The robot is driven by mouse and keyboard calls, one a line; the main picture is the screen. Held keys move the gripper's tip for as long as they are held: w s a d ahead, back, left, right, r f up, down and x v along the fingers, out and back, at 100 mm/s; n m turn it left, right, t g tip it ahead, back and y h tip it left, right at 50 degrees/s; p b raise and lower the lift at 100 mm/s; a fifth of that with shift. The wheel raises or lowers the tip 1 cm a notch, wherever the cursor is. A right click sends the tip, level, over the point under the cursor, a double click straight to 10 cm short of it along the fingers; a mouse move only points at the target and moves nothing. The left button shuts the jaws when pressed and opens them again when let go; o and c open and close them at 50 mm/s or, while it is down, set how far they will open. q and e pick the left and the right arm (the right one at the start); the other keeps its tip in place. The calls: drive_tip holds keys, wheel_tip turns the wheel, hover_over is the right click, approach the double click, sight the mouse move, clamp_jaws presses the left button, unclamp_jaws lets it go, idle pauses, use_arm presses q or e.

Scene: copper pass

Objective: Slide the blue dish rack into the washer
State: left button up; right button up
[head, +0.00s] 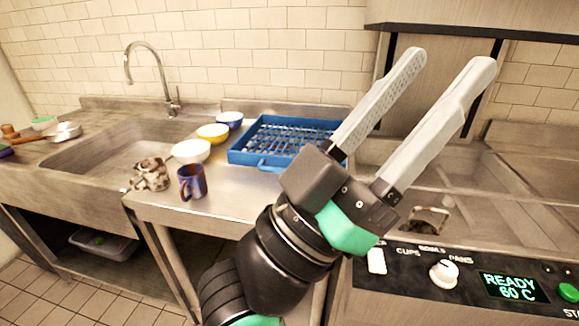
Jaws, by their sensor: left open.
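The blue dish rack (266,139) sits on the steel counter left of the washer, with its front handle facing me. Its right part is hidden behind my left gripper. The washer (470,200) is at the right, with a steel bed, a raised hood (480,22) and a front control panel (500,284) reading READY 60 C. My left gripper (441,66) is open and empty, its two pale fingers pointing up and right in front of the washer opening. It is close to the camera, and I see no contact with the rack. My right gripper is out of view.
A white bowl (191,151), a yellow bowl (212,133) and a blue bowl (230,119) stand left of the rack. A dark blue mug (192,182) and a patterned mug (150,174) stand near the counter's front. The sink (90,160) is farther left.

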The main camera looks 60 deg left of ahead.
use_arm(q)
drive_tip(key=shift+y, duration=0.3)
drive_tip(key=w+a+f+g+y+p, duration=0.4)
drive_tip(key=w+a+y+p, duration=0.2)
drive_tip(key=w+a+p, duration=0.15)
drive_tip(key=m+g+y+p, duration=0.7)
drive_tip(key=g+p, duration=0.6)
drive_tip(key=p, duration=0.2)
approach(278, 171)
drive_tip(key=shift+s+d+r, duration=0.2)
drive_tip(key=shift+d+r, duration=0.1)
drive_tip(key=shift+d, duration=0.1)
drive_tip(key=shift+s+f, duration=0.1)
drive_tip(key=shift+f, duration=0.2)
drive_tip(key=b+x, duration=0.1)
drive_tip(key=x, duration=1)
drive_tip(key=shift+a, duration=0.35)
drive_tip(key=shift+c, duration=0.2)
